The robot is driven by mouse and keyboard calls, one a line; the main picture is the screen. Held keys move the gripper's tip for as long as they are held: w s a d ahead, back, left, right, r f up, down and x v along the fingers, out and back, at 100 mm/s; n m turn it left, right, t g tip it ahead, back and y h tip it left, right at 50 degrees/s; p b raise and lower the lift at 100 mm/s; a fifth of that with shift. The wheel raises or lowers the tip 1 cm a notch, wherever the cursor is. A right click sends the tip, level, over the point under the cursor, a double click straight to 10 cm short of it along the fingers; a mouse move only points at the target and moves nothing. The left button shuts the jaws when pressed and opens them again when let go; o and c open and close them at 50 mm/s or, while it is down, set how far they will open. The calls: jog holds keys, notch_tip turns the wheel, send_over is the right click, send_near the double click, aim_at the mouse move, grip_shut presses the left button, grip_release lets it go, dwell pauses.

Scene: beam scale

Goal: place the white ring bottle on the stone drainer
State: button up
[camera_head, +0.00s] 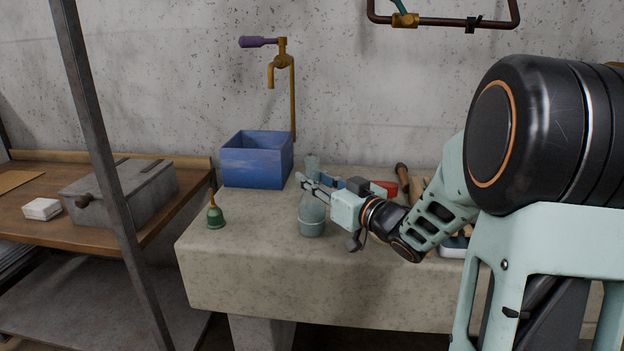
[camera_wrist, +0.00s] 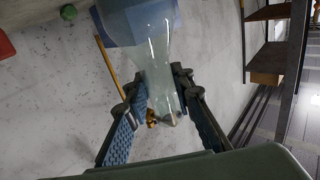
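The bottle (camera_head: 311,219) is pale, clear glass with a white ring low on its body. It is upright near the front edge of the stone drainer (camera_head: 247,240). I cannot tell whether its base touches the stone. My gripper (camera_head: 314,186) comes in from the right, shut on the bottle's neck. In the wrist view the neck (camera_wrist: 162,92) is between the fingertips (camera_wrist: 158,84), and the body widens toward the picture's top. The bottle's mouth shows above the fingers in the head view.
A blue box (camera_head: 256,160) stands behind left on the slab and a green bell (camera_head: 215,216) stands to the left. A red-handled tool (camera_head: 384,188) and other items lie to the right, partly hidden by my arm. A tap (camera_head: 281,62) is on the wall.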

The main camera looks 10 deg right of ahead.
jog(key=o, duration=0.3)
jog(key=shift+r, duration=0.1)
jog(key=shift+r, duration=0.15)
jog(key=p+v, duration=0.2)
jog(key=v, duration=1)
